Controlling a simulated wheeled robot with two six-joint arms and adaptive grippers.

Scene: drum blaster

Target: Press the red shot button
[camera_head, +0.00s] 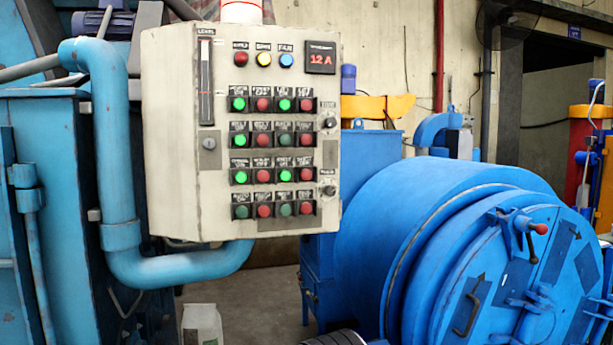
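The control box (175,140) is a worn cream panel left of the middle in the head view. It carries rows of green and red push buttons under small dark labels. Red buttons include one in the top row (263,105), one in the second row (262,141) and one in the bottom row (263,211). The labels are too small to read, so I cannot tell which red button is the shot one. Several green buttons are lit.
A thick blue pipe (118,180) curves down the box's left side and beneath it. A large blue drum machine (395,225) with a round door (530,275) stands at right. A dark ribbed shape (335,338) shows at the bottom edge. No obstacle covers the buttons.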

